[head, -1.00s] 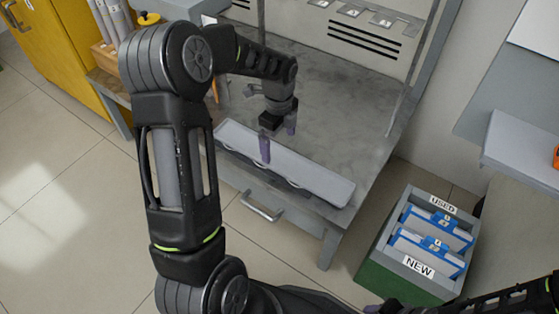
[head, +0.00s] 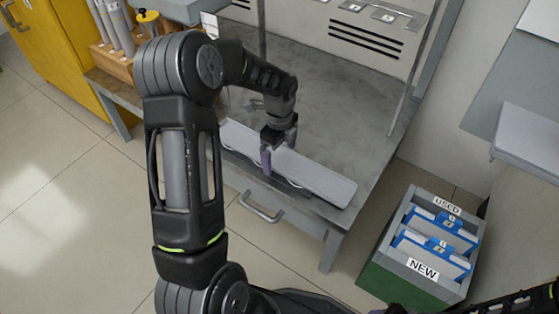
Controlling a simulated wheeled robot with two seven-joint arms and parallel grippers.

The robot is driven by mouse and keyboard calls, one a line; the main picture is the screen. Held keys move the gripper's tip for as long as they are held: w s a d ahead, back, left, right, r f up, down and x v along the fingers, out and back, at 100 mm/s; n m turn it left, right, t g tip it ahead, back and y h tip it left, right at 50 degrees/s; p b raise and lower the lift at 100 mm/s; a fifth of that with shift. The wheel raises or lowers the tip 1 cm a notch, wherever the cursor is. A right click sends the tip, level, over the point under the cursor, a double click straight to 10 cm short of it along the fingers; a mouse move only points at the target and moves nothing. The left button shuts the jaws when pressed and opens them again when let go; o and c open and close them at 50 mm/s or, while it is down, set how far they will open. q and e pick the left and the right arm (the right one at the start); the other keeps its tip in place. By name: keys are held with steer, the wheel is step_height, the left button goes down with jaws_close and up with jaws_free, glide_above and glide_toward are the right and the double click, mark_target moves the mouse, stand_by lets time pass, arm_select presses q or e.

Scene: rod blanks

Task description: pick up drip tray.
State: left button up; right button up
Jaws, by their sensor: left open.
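The drip tray (head: 318,180) is a long, shallow, light grey tray lying along the front edge of the grey metal bench. My left gripper (head: 277,160) is over the middle of the tray, with one purple-grey finger at its front side and the other towards its back side. The fingers are apart and the jaws are open. I cannot tell whether they touch the tray. My left arm hides the tray's left end. Part of my right arm shows at the lower right, but its gripper cannot be made out.
The bench top (head: 345,115) behind the tray is mostly clear. A drawer handle (head: 260,207) is below the front edge. A green and grey box (head: 400,265) labelled USED and NEW stands on the floor at right. A wooden rack (head: 112,62) with grey cylinders is at back left.

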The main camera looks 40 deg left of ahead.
mark_target(280, 160)
arm_select(q)
steer(key=shift+c, duration=0.6)
steer(key=c, duration=1.6)
steer(key=shift+o, duration=0.2)
step_height(280, 160, up, 10)
steer(key=p, duration=0.3)
steer(key=shift+p, duration=0.3)
